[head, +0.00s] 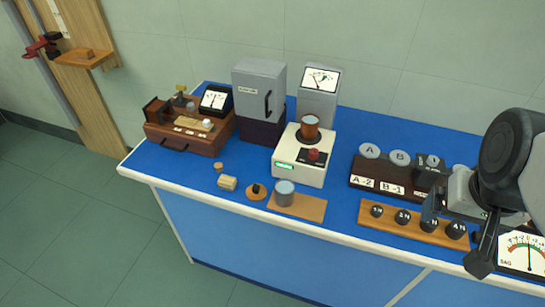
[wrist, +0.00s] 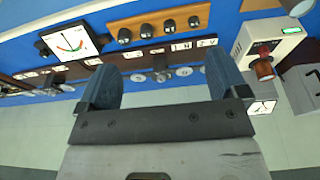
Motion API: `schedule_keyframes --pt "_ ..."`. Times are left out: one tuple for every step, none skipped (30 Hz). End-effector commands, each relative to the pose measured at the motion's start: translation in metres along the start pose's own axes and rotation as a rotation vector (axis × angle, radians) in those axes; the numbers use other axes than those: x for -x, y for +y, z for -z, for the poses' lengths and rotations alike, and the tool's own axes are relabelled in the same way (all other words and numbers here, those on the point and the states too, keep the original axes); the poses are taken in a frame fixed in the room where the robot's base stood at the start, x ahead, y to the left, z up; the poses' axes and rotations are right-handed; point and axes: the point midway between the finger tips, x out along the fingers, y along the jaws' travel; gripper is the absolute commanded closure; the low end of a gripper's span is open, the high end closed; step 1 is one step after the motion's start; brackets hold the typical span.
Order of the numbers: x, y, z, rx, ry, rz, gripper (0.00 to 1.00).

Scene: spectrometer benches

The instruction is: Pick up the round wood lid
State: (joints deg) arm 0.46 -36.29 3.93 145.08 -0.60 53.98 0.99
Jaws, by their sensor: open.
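The round wood lid (head: 256,192) is a small flat disc with a dark knob on top. It lies on the blue bench top (head: 185,172) near the front edge, just left of a wooden board (head: 308,209) that carries a grey cylinder (head: 285,193). I cannot make out the lid in the wrist view. My gripper (head: 456,234) is at the right of the head view, well to the right of the lid, over the bench's right part. In the wrist view my gripper (wrist: 164,78) has its two blue-grey fingers wide apart with nothing between them.
A cork (head: 218,167) and a small wooden block (head: 228,183) lie left of the lid. A cream device (head: 300,165) with a red-brown cup (head: 310,125) stands behind the board. A wooden rack with dark knobs (head: 415,222) lies near my gripper. A wooden case (head: 185,138) stands far left.

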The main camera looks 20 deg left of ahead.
Motion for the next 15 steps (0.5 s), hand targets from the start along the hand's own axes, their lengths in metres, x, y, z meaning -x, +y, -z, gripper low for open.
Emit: schedule_keyframes --pt "0.0000 0.0000 0.0000 0.000 0.000 0.000 0.06" --pt "0.0000 0.0000 0.0000 0.000 0.000 0.000 0.06" --pt "0.0000 0.0000 0.0000 0.000 0.000 0.000 0.06" --pt "0.0000 0.0000 0.0000 0.000 0.000 0.000 0.06" --pt "0.0000 0.0000 0.0000 0.000 0.000 0.000 0.06" --pt "0.0000 0.0000 0.0000 0.000 0.000 0.000 0.06" --pt "0.0000 0.0000 0.0000 0.000 0.000 0.000 0.06" --pt "0.0000 -0.0001 0.0001 0.001 0.000 0.000 0.06" --pt "-0.0002 -0.0004 0.0005 0.003 -0.001 0.000 0.06" --pt "-0.0003 -0.0008 0.0011 0.005 -0.001 0.001 0.06" --pt "-0.0006 -0.0014 0.0019 0.009 -0.002 0.001 0.06" --pt "-0.0011 -0.0026 0.0033 0.016 -0.003 0.002 0.06" --pt "-0.0015 -0.0037 0.0048 0.023 -0.004 0.003 0.06" --pt "-0.0021 -0.0052 0.0065 0.032 -0.005 0.004 0.06" --pt "-0.0030 -0.0076 0.0093 0.048 -0.007 0.006 0.06"
